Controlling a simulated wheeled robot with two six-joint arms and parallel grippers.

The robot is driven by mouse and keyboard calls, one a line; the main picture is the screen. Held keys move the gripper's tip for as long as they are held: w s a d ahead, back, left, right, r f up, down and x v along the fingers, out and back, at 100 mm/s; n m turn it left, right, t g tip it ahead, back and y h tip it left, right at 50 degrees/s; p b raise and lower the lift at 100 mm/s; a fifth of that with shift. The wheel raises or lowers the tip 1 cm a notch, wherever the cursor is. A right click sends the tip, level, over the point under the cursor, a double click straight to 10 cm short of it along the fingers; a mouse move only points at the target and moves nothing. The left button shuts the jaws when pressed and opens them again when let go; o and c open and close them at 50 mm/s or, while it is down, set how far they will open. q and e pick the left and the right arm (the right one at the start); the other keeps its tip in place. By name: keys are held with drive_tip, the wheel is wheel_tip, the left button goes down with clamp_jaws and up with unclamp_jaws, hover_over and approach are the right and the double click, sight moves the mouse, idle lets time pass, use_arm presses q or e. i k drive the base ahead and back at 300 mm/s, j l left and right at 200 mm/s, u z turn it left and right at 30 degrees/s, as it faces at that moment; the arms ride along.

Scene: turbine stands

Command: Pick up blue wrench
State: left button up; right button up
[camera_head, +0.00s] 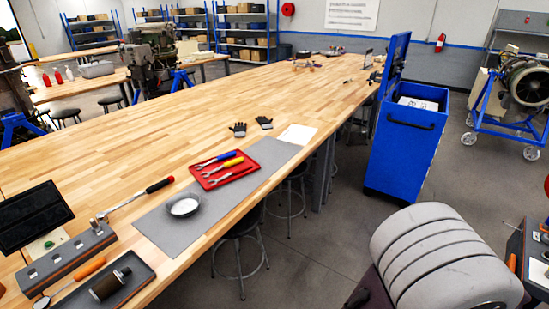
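The blue wrench (226,156) lies in a shallow red tray (249,169) on the long wooden table. Its blue handle points to the right and its metal end to the left. A yellow-handled wrench (233,162) lies just in front of it in the same tray, and a red-handled tool (222,178) lies nearest the tray's front edge. The tray rests on a grey mat (262,152). Neither of my grippers is in view.
A metal bowl (184,206) stands on the mat left of the tray. Black gloves (238,129) and a white sheet (297,134) lie behind it. A red-handled ratchet (140,198) and a dark tray (122,280) are at left. A blue cart (403,155) stands right of the table.

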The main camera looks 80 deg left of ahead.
sight(218, 158)
drive_tip(key=u, duration=0.45)
drive_tip(key=k+u, duration=0.1)
drive_tip(key=u, duration=0.35)
drive_tip(key=j+u, duration=0.1)
drive_tip(key=u, duration=0.35)
drive_tip(key=k+j+u, duration=0.1)
drive_tip(key=u, duration=0.35)
drive_tip(key=j+u, duration=0.1)
drive_tip(key=u, duration=0.35)
drive_tip(key=j+u, duration=0.1)
drive_tip(key=u, duration=0.35)
drive_tip(key=j+u, duration=0.1)
drive_tip(key=u, duration=0.35)
drive_tip(key=z, duration=0.9)
drive_tip(key=l+z, duration=0.1)
drive_tip(key=z, duration=0.75)
drive_tip(key=l+z, duration=0.15)
drive_tip(key=z, duration=0.75)
drive_tip(key=l+z, duration=0.1)
drive_tip(key=z, duration=0.75)
drive_tip(key=u, duration=3.55)
drive_tip(key=i+l+u, duration=0.25)
